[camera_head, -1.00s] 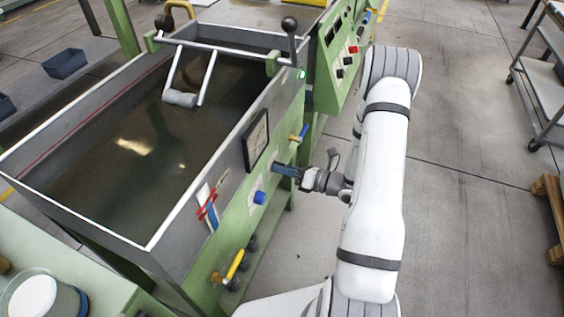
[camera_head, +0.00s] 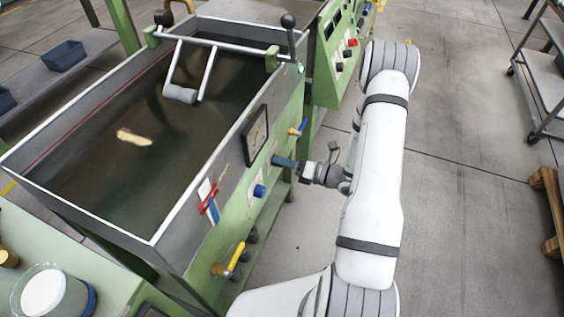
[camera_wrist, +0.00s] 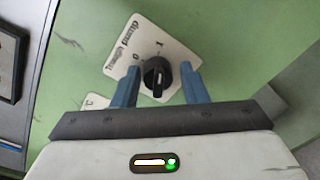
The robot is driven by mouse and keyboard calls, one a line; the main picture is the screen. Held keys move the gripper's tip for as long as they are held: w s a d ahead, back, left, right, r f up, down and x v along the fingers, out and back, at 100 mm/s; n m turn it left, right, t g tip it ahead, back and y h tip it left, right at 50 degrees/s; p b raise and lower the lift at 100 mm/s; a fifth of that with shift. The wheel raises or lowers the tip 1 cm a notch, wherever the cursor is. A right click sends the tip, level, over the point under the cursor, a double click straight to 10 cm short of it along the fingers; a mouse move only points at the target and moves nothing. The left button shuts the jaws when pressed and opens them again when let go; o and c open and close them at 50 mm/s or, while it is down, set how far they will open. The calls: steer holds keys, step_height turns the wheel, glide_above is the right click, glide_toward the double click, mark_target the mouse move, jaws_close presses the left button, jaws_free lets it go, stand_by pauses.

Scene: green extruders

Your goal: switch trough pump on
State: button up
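The trough pump switch is a black rotary knob (camera_wrist: 157,77) on a white label plate (camera_wrist: 122,70) marked "Trough pump", "0" and "1", on the green panel. My gripper (camera_wrist: 160,84) is open, with one blue finger on each side of the knob and a visible gap on both sides. The knob's grip looks roughly upright in the wrist view; I cannot tell which mark it points to. In the head view, my gripper (camera_head: 283,162) is at the side panel of the water trough (camera_head: 158,233), and its fingers hide the knob.
A blue knob (camera_head: 259,190) is to the lower left of my gripper. A black-framed gauge (camera_head: 256,135), a blue-handled valve (camera_head: 299,127) and a yellow-handled valve (camera_head: 236,257) are also on this side. Open floor (camera_head: 455,215) lies right of my arm.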

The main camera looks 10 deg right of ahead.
steer(key=shift+o, duration=1.2)
steer(key=shift+a, duration=0.1)
steer(key=shift+s, duration=0.15)
steer(key=v, duration=0.7)
steer(key=shift+d+p, duration=0.3)
steer(key=shift+d, duration=0.05)
steer(key=shift+s, duration=0.15)
